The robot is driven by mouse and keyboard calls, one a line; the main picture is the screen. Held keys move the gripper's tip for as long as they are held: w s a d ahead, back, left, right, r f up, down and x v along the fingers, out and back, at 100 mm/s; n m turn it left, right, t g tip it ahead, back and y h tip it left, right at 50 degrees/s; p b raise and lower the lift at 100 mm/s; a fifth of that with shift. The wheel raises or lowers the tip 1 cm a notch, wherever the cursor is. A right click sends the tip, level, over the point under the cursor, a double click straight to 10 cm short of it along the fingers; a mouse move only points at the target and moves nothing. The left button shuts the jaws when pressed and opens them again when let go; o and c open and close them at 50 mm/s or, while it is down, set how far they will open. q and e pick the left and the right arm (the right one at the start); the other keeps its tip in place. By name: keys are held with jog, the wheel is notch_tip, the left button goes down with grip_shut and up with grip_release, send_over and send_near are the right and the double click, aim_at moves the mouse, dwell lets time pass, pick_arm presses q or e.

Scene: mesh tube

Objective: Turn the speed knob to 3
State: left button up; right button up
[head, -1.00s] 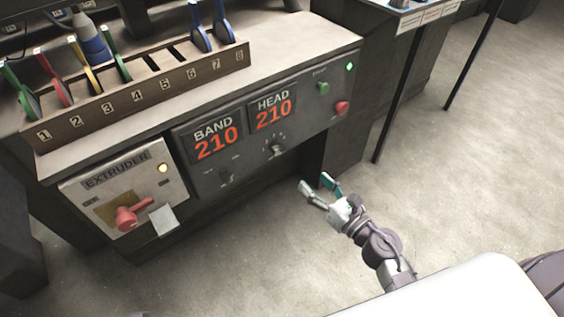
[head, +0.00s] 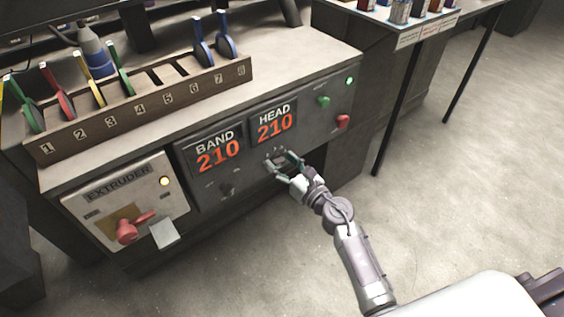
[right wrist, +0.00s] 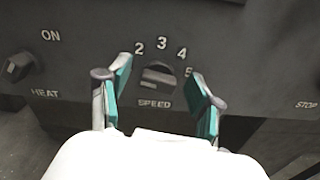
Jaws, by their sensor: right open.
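The speed knob (right wrist: 158,78) is dark and sits on the dark front panel above the word SPEED. The numbers 2, 3, 4 and 5 show in an arc around it in the right wrist view; which one it points at I cannot tell. My right gripper (head: 281,161) is open in front of the knob. In the right wrist view, its teal-padded fingers stand to the left and right of the knob, with gaps between. The left finger hides the panel left of the 2. My left gripper is not in view.
The heat knob (right wrist: 17,68) is left of the speed knob. A green button (head: 323,101) and a red button (head: 342,122) are to the right. The extruder box (head: 125,195) with a red lever (head: 128,230) is at the left.

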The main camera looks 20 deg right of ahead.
jog(key=shift+w, duration=0.1)
jog(key=c, duration=1.2)
jog(key=shift+o, duration=0.2)
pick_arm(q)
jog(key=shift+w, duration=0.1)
pick_arm(e)
jog(key=m+p, duration=0.2)
jog(key=m, duration=0.4)
jog(key=shift+w+d+p, duration=0.1)
jog(key=shift+d+p, duration=0.05)
jog(key=shift+p, duration=0.15)
jog(key=m+p, duration=0.1)
jog(key=m, duration=0.2)
jog(key=m+p, duration=0.1)
jog(key=m, duration=0.3)
jog(key=shift+d+f, duration=0.15)
jog(key=shift+f, duration=0.05)
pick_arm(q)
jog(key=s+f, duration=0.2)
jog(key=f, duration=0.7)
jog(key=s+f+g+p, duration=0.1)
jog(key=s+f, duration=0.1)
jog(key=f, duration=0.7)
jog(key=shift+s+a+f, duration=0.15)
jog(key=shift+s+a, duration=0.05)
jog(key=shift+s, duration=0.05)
pick_arm(e)
jog(key=shift+f+m, duration=0.15)
jog(key=shift+m, duration=1.35)
